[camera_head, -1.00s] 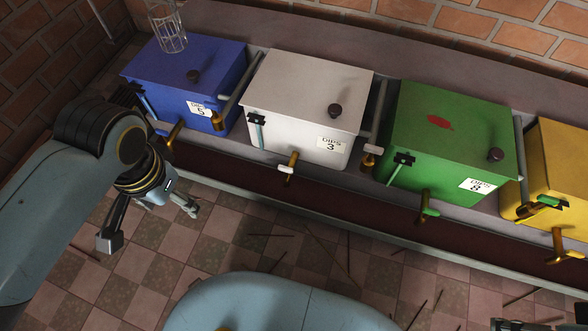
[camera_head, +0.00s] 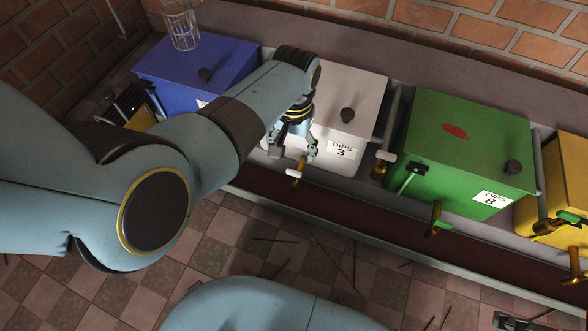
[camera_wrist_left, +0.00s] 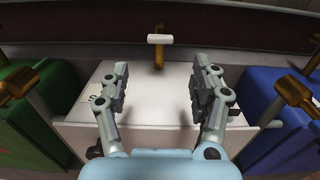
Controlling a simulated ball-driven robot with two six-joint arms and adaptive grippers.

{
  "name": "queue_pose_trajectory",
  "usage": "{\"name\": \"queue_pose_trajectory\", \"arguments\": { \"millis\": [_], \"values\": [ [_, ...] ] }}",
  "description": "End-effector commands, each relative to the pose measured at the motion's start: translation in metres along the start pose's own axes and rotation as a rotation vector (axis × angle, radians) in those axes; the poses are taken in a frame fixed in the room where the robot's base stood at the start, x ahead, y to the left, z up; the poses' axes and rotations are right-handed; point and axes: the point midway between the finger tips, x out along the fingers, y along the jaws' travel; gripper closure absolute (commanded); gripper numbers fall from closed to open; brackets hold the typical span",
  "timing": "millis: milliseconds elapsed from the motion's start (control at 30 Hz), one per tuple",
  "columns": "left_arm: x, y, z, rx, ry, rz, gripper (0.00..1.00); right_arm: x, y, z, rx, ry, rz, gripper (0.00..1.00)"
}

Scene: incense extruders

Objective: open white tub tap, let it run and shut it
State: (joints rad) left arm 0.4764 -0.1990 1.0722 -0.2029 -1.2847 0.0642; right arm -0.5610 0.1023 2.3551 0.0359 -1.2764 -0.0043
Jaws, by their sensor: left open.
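The white tub (camera_head: 352,92) with the label "DIPS 3" stands between the blue and green tubs. Its brass tap (camera_head: 302,163) has a white crossbar handle (camera_head: 295,173) lying sideways, and no liquid shows below it. My left gripper (camera_head: 294,151) is open and empty at the tub's front, just above the tap, its arm hiding the tub's left part. In the left wrist view the open fingers (camera_wrist_left: 161,75) point toward the tap's handle (camera_wrist_left: 160,38), which is beyond the tips and between their lines, apart from them. A dark part at the lower right edge, probably my right gripper (camera_head: 520,323), is mostly cut off.
The blue tub (camera_head: 190,65) is left, the green tub (camera_head: 470,125) right, and the yellow tub (camera_head: 565,170) at the right edge. A trough (camera_head: 330,187) runs below the taps.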

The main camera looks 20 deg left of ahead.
Motion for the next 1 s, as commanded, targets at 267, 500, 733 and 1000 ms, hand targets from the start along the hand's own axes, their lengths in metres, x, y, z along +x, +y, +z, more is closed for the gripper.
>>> {"name": "queue_pose_trajectory", "arguments": {
  "millis": [267, 500, 733, 1000],
  "values": [
    [0.033, 0.0, 0.003, 0.0, -0.005, 0.0, 0.37, 0.02, -0.004, -0.013, 0.003, 0.16, -0.003, 0.45],
    [0.05, 0.0, 0.003, 0.0, -0.005, 0.0, 0.37, 0.048, -0.005, -0.018, 0.005, 0.331, 0.006, 0.45],
    [0.065, -0.001, 0.003, 0.0, -0.005, 0.0, 0.37, 0.067, -0.006, -0.014, 0.001, 0.487, 0.015, 0.45],
    [0.083, -0.001, 0.003, -0.001, -0.005, 0.0, 0.37, 0.072, -0.009, -0.019, -0.013, 0.702, 0.021, 0.45]
  ]
}}
